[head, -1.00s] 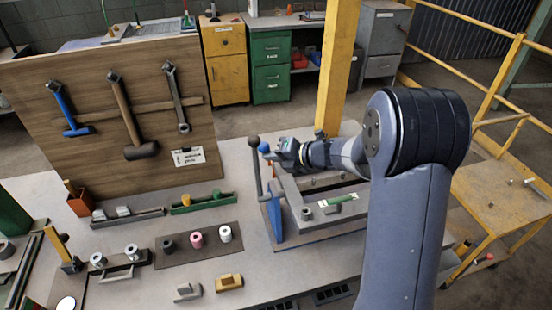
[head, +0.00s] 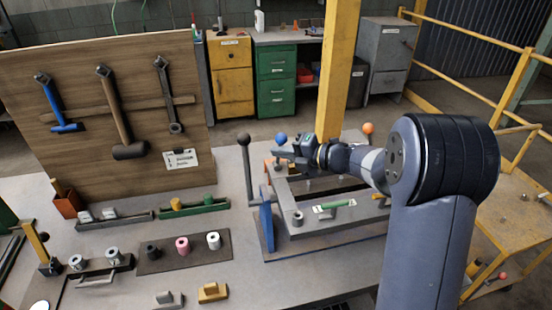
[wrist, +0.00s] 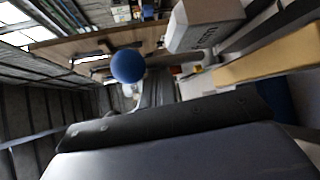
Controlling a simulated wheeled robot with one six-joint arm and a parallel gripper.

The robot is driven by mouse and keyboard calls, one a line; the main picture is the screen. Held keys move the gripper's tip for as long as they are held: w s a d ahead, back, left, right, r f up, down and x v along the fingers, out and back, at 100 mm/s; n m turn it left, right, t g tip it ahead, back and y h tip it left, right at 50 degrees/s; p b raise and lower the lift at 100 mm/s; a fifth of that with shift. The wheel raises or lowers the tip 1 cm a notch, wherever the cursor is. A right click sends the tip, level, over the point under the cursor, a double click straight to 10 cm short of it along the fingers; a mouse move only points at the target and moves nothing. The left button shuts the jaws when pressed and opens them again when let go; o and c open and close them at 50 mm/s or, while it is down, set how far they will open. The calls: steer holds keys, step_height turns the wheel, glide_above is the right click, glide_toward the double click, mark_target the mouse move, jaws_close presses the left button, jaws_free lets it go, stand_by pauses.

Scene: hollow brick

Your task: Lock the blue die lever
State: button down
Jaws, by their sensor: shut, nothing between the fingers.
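The blue die lever shows as a blue ball knob (head: 281,138) at the back left of the grey press frame. Its rod is mostly hidden behind my gripper. My gripper (head: 277,157) is shut and empty, with its tips just below the blue knob in the picture; I cannot tell whether they touch the lever. In the wrist view the blue ball (wrist: 128,66) hangs above the dark gripper body (wrist: 165,125), left of centre.
An orange knob (head: 368,128) stands behind my forearm. A green-marked piece (head: 335,206) lies on the fixture front. A tool board (head: 110,110) stands back left.

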steer(key=shift+w+d+f+b, duration=0.2)
steer(key=shift+w+d+b, duration=0.05)
steer(key=shift+d+b, duration=0.35)
steer(key=shift+d, duration=0.25)
stand_by(0.3)
steer(key=shift+a, duration=0.25)
steer(key=s+a, duration=0.1)
steer(key=s+a+r, duration=0.1)
steer(key=shift+a, duration=0.4)
steer(key=s+d, duration=0.1)
steer(key=d, duration=0.1)
steer(key=s+d+f+b, duration=0.1)
steer(key=d, duration=0.2)
steer(key=s+d+f+b, duration=0.1)
steer(key=s+d, duration=0.1)
steer(key=d, duration=0.1)
steer(key=shift+s+d+f, duration=0.1)
